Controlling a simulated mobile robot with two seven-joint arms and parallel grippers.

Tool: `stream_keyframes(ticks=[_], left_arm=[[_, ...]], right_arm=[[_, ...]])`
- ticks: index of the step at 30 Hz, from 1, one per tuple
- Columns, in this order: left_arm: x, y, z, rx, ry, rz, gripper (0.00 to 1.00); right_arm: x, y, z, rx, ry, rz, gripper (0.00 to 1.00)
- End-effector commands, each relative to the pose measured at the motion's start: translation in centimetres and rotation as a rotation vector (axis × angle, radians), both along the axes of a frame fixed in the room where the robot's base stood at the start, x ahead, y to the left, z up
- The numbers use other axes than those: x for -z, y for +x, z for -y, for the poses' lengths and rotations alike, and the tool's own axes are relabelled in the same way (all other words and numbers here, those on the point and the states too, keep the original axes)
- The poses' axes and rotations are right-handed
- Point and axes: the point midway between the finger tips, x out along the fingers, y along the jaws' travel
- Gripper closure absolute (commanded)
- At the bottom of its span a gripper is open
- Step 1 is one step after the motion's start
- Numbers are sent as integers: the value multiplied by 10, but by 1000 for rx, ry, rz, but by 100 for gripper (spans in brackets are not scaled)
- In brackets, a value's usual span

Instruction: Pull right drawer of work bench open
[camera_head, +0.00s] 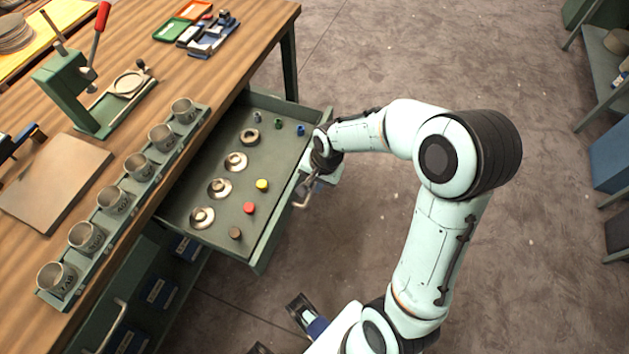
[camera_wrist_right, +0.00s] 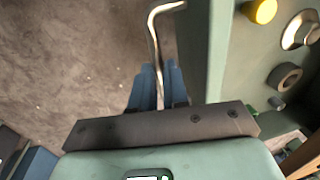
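The green work bench drawer (camera_head: 262,243) stands pulled out from under the wooden top, its contents open to view. Its bent metal handle (camera_head: 302,203) is on the front face. My right gripper (camera_head: 311,187) is at that handle, outside the drawer front. In the right wrist view, the blue fingers (camera_wrist_right: 158,85) are close together with the handle bar (camera_wrist_right: 154,35) between them, and the drawer front (camera_wrist_right: 192,55) runs alongside. Dark and blue parts at the bottom edge of the head view may be my left gripper, but its fingers cannot be made out.
The drawer holds washers, rings and coloured caps (camera_head: 249,208). On the bench top (camera_head: 150,20) are a row of metal cups (camera_head: 111,199), a green press (camera_head: 62,90) and small trays (camera_head: 195,10). Another handle (camera_head: 113,327) is at lower left.

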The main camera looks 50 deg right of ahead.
Motion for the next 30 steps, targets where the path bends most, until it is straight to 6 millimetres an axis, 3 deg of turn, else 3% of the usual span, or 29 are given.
stream_keyframes(ticks=[1,2,14,30], left_arm=[[0,0,0,0,0,0,57],[0,0,0,0,0,0,57],[-1,0,0,0,0,0,57],[-17,5,0,0,0,7,57]], right_arm=[[-1,1,0,0,0,2,68],[-1,1,0,0,0,2,62],[-8,0,1,-1,-1,3,62],[-115,-18,8,0,-2,6,62]])
